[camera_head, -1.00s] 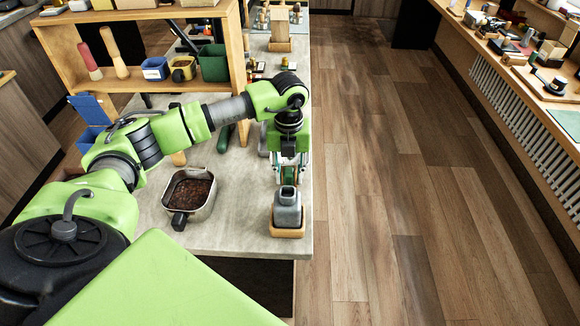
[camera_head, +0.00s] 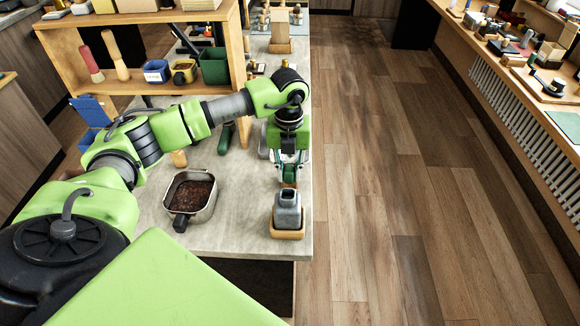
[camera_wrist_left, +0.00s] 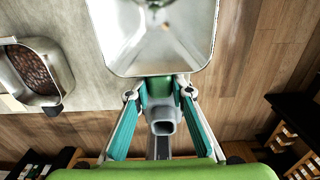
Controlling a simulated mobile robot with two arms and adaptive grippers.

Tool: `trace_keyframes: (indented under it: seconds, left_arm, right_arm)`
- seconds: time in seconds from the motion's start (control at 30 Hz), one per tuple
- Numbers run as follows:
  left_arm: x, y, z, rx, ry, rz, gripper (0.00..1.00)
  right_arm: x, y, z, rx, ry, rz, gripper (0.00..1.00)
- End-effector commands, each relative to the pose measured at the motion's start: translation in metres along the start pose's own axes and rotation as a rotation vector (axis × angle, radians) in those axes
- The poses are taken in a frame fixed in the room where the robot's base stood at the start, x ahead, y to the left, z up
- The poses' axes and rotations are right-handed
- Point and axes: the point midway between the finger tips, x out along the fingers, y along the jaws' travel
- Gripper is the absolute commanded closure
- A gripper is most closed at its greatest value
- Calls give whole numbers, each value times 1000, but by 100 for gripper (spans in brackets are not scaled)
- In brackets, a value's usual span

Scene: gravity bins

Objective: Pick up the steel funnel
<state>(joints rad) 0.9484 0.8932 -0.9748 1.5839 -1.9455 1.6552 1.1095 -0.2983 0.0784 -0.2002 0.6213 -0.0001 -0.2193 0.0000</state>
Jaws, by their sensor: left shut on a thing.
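The steel funnel (camera_wrist_left: 155,42), a wide square steel mouth with sloping inner walls, fills the top middle of the left wrist view. In the head view only a small grey part of it (camera_head: 263,150) shows left of my left gripper (camera_head: 289,172); the arm hides most of it. In the left wrist view the gripper's fingertips (camera_wrist_left: 160,88) are closed in on a green part at the funnel's near side. The jaws point down over the bench's right edge. I cannot tell whether the funnel touches the bench. My right gripper is not in view.
A grey vessel on a wooden block (camera_head: 287,234) stands just in front of the gripper. A steel pan of dark granules (camera_head: 205,211) lies to the left. A wooden shelf with bins (camera_head: 110,86) stands behind. Open floor (camera_head: 400,190) lies right of the bench.

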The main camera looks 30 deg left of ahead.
Motion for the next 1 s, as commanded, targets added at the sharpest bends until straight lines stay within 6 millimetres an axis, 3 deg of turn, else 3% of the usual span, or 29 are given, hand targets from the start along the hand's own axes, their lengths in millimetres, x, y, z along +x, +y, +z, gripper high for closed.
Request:
trace_keyframes:
  seconds: [0.27,1.0]
  left_arm:
    - [-8,0,0,0,-1,-1,100]
    - [-51,0,0,0,-1,-1,100]
  right_arm:
    - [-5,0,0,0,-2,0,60]
    - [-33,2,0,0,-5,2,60]
